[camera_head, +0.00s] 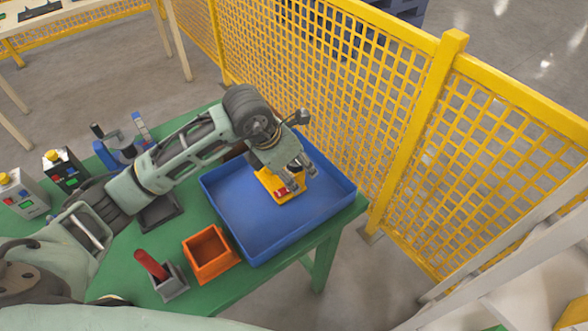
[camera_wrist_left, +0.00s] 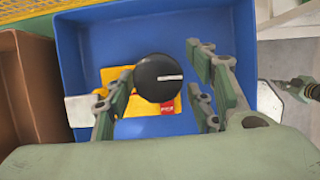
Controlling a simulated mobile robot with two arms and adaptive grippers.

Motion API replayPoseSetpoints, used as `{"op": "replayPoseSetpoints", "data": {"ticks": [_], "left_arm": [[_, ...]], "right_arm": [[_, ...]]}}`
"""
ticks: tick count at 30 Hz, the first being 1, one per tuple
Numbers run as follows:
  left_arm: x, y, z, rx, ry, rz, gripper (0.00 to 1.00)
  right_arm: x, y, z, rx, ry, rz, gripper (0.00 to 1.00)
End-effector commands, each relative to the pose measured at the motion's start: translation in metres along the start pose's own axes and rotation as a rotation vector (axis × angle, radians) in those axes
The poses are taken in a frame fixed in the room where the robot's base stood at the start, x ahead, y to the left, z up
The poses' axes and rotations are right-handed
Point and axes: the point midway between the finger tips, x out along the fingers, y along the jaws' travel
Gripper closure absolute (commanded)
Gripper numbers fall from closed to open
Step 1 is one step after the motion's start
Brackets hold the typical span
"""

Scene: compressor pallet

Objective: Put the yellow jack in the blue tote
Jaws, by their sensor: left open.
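The blue tote (camera_head: 255,230) stands on the green table and fills much of the left wrist view (camera_wrist_left: 75,50). The yellow jack (camera_head: 279,190) is inside the tote, towards its far side. In the left wrist view the jack (camera_wrist_left: 140,109) shows a black round top and a small red part. My left gripper (camera_head: 293,180) is right above the jack. In the left wrist view its fingers (camera_wrist_left: 163,95) are apart on either side of the black top, with a gap to the right finger. My right gripper is not in view.
An orange bin (camera_head: 209,255) and a grey holder with a red handle (camera_head: 168,284) stand left of the tote on the green table (camera_head: 222,301). Button boxes (camera_head: 62,170) stand further left. A yellow mesh fence (camera_head: 330,80) runs close behind the table.

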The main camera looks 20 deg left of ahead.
Motion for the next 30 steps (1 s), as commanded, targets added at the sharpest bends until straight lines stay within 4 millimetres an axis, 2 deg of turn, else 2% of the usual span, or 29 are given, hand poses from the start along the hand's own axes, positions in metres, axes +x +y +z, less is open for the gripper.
{"op": "replayPoseSetpoints", "data": {"ticks": [9,15,20,30], "left_arm": [[-0.068,0.001,0.0,0.003,-0.003,0.004,0.5],[-0.098,0.001,0.0,0.002,-0.001,0.003,0.5],[-0.106,0.0,-0.001,0.001,0.0,0.001,0.5],[-0.107,0.0,-0.001,0.001,0.001,0.001,0.5]], "right_arm": [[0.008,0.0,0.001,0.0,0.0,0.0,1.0],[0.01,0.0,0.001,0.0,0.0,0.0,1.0],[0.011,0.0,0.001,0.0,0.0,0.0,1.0],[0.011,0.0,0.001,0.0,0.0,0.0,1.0]]}}
